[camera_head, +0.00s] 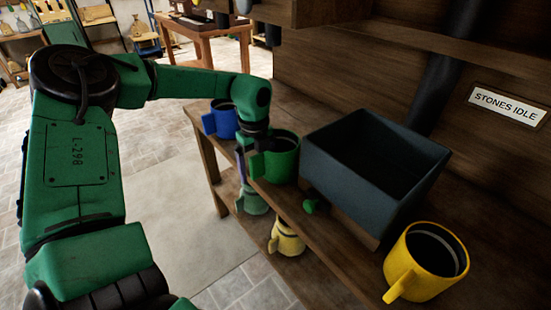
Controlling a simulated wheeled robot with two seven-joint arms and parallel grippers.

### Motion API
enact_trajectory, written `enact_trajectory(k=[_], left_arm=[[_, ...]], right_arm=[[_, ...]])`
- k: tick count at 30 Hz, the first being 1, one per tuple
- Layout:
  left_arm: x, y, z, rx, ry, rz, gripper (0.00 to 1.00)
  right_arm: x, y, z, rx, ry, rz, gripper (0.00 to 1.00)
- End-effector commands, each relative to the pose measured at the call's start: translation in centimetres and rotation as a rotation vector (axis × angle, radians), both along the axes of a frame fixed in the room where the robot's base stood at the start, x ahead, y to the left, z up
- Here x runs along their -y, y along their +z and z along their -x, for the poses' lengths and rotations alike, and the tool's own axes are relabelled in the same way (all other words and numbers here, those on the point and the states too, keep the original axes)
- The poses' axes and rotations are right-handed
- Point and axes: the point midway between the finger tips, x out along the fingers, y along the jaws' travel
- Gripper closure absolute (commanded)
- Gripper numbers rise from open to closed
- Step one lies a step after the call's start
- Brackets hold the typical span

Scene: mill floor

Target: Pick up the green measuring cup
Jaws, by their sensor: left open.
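The green measuring cup (284,161) stands upright on the wooden bench top, left of the dark bin. Its open top faces up, and its handle side is toward the left. My left arm reaches in from the left, and my left gripper (257,147) points down at the cup's left side, close to the rim and handle. The gripper is open. The green of gripper and cup overlaps, so I cannot tell whether they touch. My right gripper is not in view.
A blue cup (222,120) stands behind the green one. A dark open bin (345,180) is to the right, with a yellow cup (430,262) nearer me. Pale green (252,202) and pale yellow (287,241) vessels sit lower down. A wooden wall backs the bench.

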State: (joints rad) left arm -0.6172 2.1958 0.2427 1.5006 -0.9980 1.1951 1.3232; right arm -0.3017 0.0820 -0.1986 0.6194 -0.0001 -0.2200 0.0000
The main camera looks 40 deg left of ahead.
Motion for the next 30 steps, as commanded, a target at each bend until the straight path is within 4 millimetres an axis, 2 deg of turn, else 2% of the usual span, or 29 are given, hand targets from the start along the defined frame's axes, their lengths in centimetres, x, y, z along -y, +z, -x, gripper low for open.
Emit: enact_trajectory(k=[6, 8, 12, 13, 14, 25, 30], left_arm=[[0.0, -0.3, 0.0, 0.002, 0.000, 0.001, 0.07], [0.0, -0.2, 0.0, 0.002, 0.000, 0.001, 0.30], [0.0, -0.2, 0.0, 0.002, 0.000, 0.001, 0.83], [0.0, -0.2, 0.0, 0.002, 0.000, 0.001, 0.95], [0.0, -0.2, 0.0, 0.002, 0.000, 0.001, 1.00], [0.0, 0.0, -0.1, 0.003, 0.000, 0.000, 1.00], [0.0, 2.0, -0.2, 0.005, 0.000, 0.000, 1.00]], right_arm=[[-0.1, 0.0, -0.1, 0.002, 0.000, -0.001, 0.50], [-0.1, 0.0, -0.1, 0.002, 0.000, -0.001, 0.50], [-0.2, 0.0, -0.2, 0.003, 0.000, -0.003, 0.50], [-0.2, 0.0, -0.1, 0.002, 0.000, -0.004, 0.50], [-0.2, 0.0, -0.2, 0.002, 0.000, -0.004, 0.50], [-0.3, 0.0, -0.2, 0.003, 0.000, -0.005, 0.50], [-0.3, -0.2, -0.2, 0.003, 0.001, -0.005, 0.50]])
